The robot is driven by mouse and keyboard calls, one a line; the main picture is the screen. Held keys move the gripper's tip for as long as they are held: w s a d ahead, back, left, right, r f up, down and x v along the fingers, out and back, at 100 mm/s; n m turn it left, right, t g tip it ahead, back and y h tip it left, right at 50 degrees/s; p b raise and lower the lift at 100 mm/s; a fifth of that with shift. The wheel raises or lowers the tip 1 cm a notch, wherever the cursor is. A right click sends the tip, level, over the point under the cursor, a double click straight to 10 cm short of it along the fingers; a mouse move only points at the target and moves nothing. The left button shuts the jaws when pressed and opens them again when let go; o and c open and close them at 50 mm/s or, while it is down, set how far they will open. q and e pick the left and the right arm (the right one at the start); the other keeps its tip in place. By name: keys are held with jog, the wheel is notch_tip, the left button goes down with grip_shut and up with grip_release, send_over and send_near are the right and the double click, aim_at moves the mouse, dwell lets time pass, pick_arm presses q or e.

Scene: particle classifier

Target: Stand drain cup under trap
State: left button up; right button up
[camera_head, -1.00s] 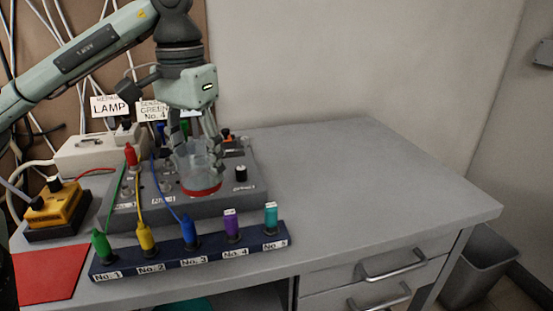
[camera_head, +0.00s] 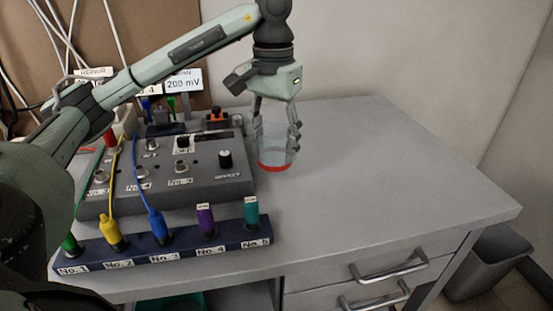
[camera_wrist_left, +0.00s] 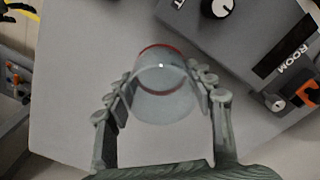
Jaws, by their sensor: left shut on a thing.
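The drain cup (camera_head: 273,150) is a clear cup with a red band at its base. My left gripper (camera_head: 276,130) is shut on it from above, with a finger on each side. The cup is upright, just right of the grey control box; I cannot tell whether its base touches the table. In the left wrist view the cup (camera_wrist_left: 165,88) sits between the two fingers of my left gripper (camera_wrist_left: 162,100). I cannot make out the trap in these views. My right gripper is not in view.
The grey control box (camera_head: 205,187) with knobs stands left of the cup. A dark blue rack (camera_head: 180,257) of several numbered coloured plugs lies along the front. The table (camera_head: 380,170) is clear to the right. A grey bin (camera_head: 490,262) stands on the floor.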

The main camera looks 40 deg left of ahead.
aim_at(277, 161)
pick_arm(q)
jog(key=shift+w+d+f, duration=0.15)
jog(key=shift+w+d, duration=0.05)
jog(key=shift+w, duration=0.15)
jog(key=shift+f, duration=2.05)
jog(key=shift+f, duration=0.15)
jog(key=o, duration=1.2)
jog(key=shift+c, duration=0.2)
